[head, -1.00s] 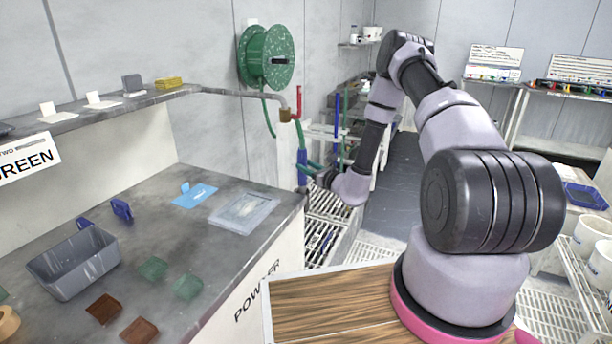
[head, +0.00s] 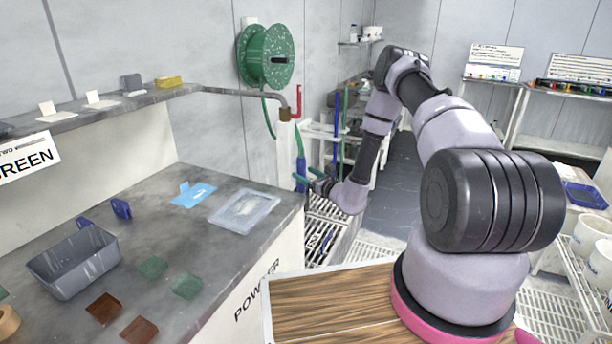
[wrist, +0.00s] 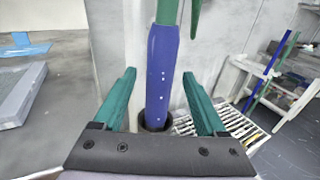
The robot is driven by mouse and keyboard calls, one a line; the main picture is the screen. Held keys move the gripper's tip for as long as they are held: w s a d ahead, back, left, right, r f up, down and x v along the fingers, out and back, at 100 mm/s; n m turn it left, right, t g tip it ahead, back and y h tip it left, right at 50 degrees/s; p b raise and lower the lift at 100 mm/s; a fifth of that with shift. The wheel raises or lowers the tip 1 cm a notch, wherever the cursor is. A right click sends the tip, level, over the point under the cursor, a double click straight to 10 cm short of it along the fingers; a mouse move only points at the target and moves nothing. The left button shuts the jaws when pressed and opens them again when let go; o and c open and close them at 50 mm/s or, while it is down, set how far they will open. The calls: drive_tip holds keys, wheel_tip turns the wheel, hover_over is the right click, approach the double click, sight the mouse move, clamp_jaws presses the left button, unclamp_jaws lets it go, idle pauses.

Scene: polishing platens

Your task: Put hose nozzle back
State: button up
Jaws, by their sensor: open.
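The hose nozzle is a blue sleeve (wrist: 161,75) hanging from a green hose (wrist: 167,12). In the wrist view it stands nearly upright, its lower end in a dark round holder (wrist: 155,121). My gripper (wrist: 160,77) is open, with one teal finger on each side of the nozzle and visible gaps on both sides. In the head view the nozzle (head: 301,168) is beside the counter's far right corner, and my gripper (head: 306,174) is right at it. How deep the nozzle sits in the holder is hidden.
A green hose reel (head: 266,57) hangs on the back wall. A pipe with a red handle (head: 298,100) ends above the nozzle. The counter (head: 220,262) on the left carries a grey bin (head: 75,265) and a shallow tray (head: 245,209). A floor grate (wrist: 232,128) lies to the right.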

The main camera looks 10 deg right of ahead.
drive_tip(key=shift+r, duration=0.15)
drive_tip(key=v, duration=1.2)
drive_tip(key=s+a+r+n+g+y, duration=0.1)
drive_tip(key=a+r+n+g+y, duration=0.2)
drive_tip(key=r, duration=0.4)
drive_tip(key=a+r+n+g+y, duration=0.2)
drive_tip(key=a+r+n+y, duration=0.25)
drive_tip(key=r, duration=0.35)
drive_tip(key=s+a+r+n+g+h, duration=0.3)
drive_tip(key=s+a+r+n+g, duration=0.1)
drive_tip(key=s+r+n+g, duration=0.85)
drive_tip(key=s+d+r+n+t+h, duration=0.6)
drive_tip(key=s+d+r+t+h, duration=0.3)
drive_tip(key=s+d+r, duration=0.3)
wheel_tip(320, 180, up, 3)
drive_tip(key=shift+s+d+f+h, duration=0.1)
drive_tip(key=shift+s+d+h, duration=0.25)
drive_tip(key=shift+s+h, duration=0.65)
drive_tip(key=shift+s+y, duration=0.2)
drive_tip(key=shift+y, duration=0.05)
